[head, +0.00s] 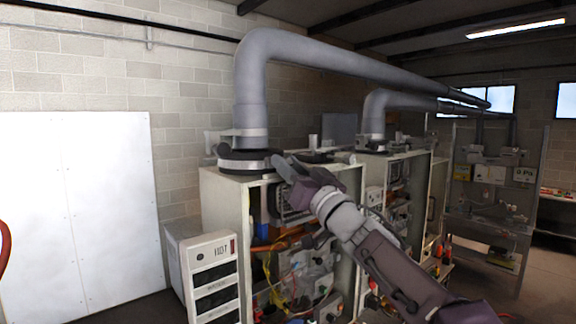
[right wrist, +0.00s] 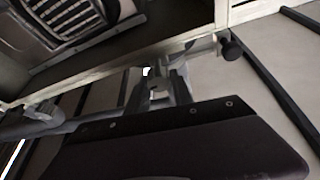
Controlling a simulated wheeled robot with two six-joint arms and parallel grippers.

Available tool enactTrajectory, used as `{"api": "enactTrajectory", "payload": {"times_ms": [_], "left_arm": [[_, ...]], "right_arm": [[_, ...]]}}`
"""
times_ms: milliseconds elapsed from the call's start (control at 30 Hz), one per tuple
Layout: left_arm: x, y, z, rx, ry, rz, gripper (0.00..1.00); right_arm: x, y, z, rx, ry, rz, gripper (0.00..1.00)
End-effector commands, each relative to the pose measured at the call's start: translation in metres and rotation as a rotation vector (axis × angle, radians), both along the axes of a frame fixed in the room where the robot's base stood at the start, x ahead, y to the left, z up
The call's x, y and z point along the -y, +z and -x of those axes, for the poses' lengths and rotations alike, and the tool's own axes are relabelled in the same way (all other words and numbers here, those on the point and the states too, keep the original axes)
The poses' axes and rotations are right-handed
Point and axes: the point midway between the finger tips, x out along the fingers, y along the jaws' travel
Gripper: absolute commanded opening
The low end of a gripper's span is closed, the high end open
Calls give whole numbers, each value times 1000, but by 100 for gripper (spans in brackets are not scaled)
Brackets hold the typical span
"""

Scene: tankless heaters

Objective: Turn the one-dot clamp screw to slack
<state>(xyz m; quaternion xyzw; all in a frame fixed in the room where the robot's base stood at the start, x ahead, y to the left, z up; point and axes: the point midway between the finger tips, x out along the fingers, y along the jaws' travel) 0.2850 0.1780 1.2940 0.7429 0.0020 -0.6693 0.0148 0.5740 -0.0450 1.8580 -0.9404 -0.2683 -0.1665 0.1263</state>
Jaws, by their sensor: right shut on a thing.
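A thick grey flue pipe (head: 250,95) rises from the top of the near heater cabinet (head: 224,195). A dark clamp band (head: 240,160) sits around its base. My right gripper (head: 284,165) reaches in from the lower right, with its tip at the right side of this band. In the right wrist view, my right gripper (right wrist: 163,90) is shut on a small grey piece, which looks like the clamp screw. The fingers mostly hide it, and I cannot make out any dot marks. My left gripper is not in view.
A second heater with its own pipe (head: 376,110) stands behind to the right. The near cabinet's front is open, showing wires and parts. A white box (head: 208,270) stands at its left. A dark knob (right wrist: 230,47) shows near the gripper in the right wrist view.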

Motion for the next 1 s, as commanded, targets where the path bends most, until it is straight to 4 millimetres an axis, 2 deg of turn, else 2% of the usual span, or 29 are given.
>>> {"api": "enactTrajectory", "payload": {"times_ms": [700, 1000], "left_arm": [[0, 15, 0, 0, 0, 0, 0], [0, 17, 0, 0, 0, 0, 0]], "right_arm": [[0, 1, -1, 266, -3, 371, 0], [0, 0, 0, 338, -3, 466, 0]]}}
